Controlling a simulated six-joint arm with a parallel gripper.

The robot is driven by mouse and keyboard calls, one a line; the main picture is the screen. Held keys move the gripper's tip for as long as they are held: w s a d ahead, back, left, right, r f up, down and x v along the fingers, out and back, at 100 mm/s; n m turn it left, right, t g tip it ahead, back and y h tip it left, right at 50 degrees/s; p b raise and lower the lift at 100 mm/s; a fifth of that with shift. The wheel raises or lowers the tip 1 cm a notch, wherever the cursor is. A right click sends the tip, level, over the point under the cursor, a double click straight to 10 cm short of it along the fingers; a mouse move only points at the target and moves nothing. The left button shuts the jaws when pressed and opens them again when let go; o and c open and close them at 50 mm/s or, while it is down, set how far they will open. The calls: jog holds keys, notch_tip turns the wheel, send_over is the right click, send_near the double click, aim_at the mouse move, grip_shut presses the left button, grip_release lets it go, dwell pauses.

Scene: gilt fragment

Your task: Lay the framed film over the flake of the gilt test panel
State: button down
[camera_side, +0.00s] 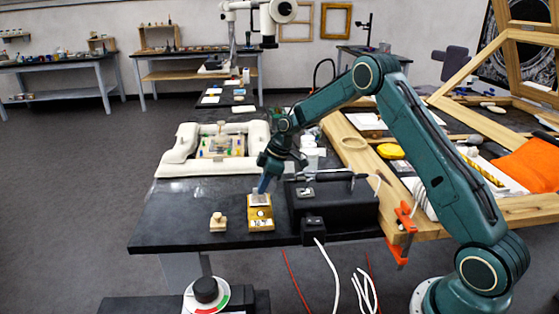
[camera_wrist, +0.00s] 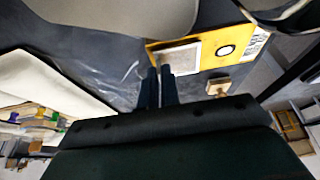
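The gilt test panel (camera_side: 261,225) is a small yellow block near the front of the black bench; it also shows in the wrist view (camera_wrist: 208,35). The framed film (camera_side: 260,199), a pale grey square with a light rim, is over the panel's far half; it also shows in the wrist view (camera_wrist: 181,58). My gripper (camera_side: 263,187) points down at the film's edge. In the wrist view its fingers (camera_wrist: 159,72) are close together, with a thin pale strip between them at the frame. I cannot tell whether the film touches the panel. The flake is hidden.
A small wooden block with a knob (camera_side: 218,222) stands left of the panel. A black box (camera_side: 335,207) with a cable is close on the right. A pale cushioned surround (camera_side: 177,163) with small coloured items lies behind. The bench is clear at left front.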

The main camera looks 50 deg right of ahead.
jog(key=shift+f, duration=0.2)
jog(key=c, duration=1.6)
grip_release()
jog(key=shift+r, duration=0.15)
jog(key=v, duration=1.2)
jog(key=shift+r, duration=0.15)
